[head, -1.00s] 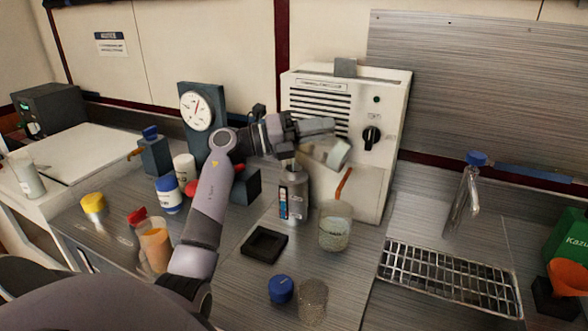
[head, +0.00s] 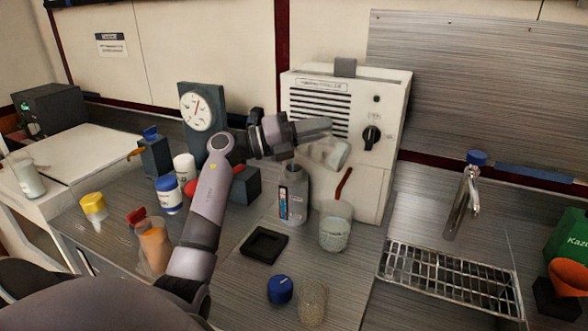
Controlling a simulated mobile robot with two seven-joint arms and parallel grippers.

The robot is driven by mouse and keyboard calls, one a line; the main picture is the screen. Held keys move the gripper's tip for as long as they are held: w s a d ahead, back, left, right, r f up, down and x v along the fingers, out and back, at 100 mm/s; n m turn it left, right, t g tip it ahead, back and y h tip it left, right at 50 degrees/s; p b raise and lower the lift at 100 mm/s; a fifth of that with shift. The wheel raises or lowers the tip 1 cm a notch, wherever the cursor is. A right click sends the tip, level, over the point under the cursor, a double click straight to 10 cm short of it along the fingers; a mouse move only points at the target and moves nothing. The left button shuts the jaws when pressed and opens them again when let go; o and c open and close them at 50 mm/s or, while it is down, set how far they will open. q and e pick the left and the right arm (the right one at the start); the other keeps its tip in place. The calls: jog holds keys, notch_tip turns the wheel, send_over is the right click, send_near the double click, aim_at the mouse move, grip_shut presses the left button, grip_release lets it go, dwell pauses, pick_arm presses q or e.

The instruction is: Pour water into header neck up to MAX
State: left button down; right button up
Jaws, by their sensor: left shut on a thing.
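My left gripper (head: 318,130) is shut on a pale, see-through cup (head: 328,153), which it holds tilted on its side in front of the white cabinet. The header appears to be the grey bottle-like vessel (head: 296,200) with a coloured level strip, standing upright below. Its narrow neck (head: 292,168) is just below and left of the cup. I cannot make out a stream of water, the water level or the MAX mark. My right gripper is not in view.
The white cabinet (head: 390,110) stands close behind. A clear beaker (head: 335,232) with a red stick is right of the header. A black square holder (head: 264,245), blue cap (head: 280,289) and mesh cup (head: 312,300) are in front. A drain grille (head: 450,280) and tap (head: 461,205) are right.

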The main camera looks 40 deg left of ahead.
pick_arm(q)
jog(key=shift+s+a+f+n+t+b, duration=0.1)
jog(key=shift+a+f+n+t+b, duration=0.15)
jog(key=shift+a+n+t+b, duration=0.3)
dwell(1.4)
